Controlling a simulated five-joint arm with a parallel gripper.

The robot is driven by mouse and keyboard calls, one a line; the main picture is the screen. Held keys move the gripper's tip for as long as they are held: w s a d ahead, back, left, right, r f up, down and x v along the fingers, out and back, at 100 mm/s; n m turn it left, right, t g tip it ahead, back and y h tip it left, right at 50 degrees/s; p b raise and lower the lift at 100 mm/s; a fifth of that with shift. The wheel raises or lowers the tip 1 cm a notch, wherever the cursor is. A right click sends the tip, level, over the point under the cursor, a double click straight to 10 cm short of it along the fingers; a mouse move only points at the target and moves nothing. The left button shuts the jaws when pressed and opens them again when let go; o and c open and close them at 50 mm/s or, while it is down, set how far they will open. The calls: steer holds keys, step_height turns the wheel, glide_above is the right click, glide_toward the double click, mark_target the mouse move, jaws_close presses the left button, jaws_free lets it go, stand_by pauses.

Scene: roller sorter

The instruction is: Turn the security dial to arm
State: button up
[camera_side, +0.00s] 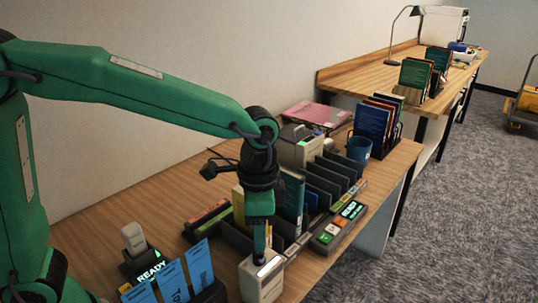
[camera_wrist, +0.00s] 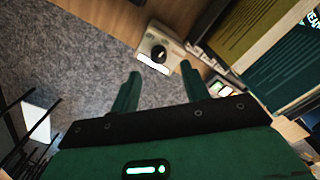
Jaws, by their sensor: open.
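The security dial is a beige box (camera_side: 262,283) near the front edge of the wooden desk in the side view. In the wrist view its round dark knob (camera_wrist: 159,53) shows on the box, with a bright white strip beside it. My gripper (camera_side: 260,258) points down just above the box in the side view. In the wrist view my gripper (camera_wrist: 160,70) has its two green fingers apart and empty, with the box beyond the fingertips. The side view hides the knob behind my gripper, and the dial's setting is too small to read.
A dark slotted rack (camera_side: 325,182) with upright folders stands behind the box. A control panel with lit buttons (camera_side: 339,226) lies right of it. Blue cards (camera_side: 172,282) and a small device marked READY (camera_side: 148,268) stand to the left. A blue cup (camera_side: 359,149) stands farther back.

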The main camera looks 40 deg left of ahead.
steer(key=shift+r, duration=0.95)
steer(key=shift+a, duration=0.1)
steer(key=shift+a+r, duration=0.15)
steer(key=shift+a, duration=0.1)
steer(key=s+a+r+n+t, duration=0.1)
steer(key=s+a+n+t, duration=0.2)
steer(key=a, duration=0.5)
steer(key=s+a+r+n+t, duration=0.2)
steer(key=s+a+n, duration=0.4)
steer(key=s+a, duration=0.2)
steer(key=shift+s+a+r+t, duration=0.2)
steer(key=shift+a+r+t, duration=0.15)
steer(key=shift+a, duration=0.4)
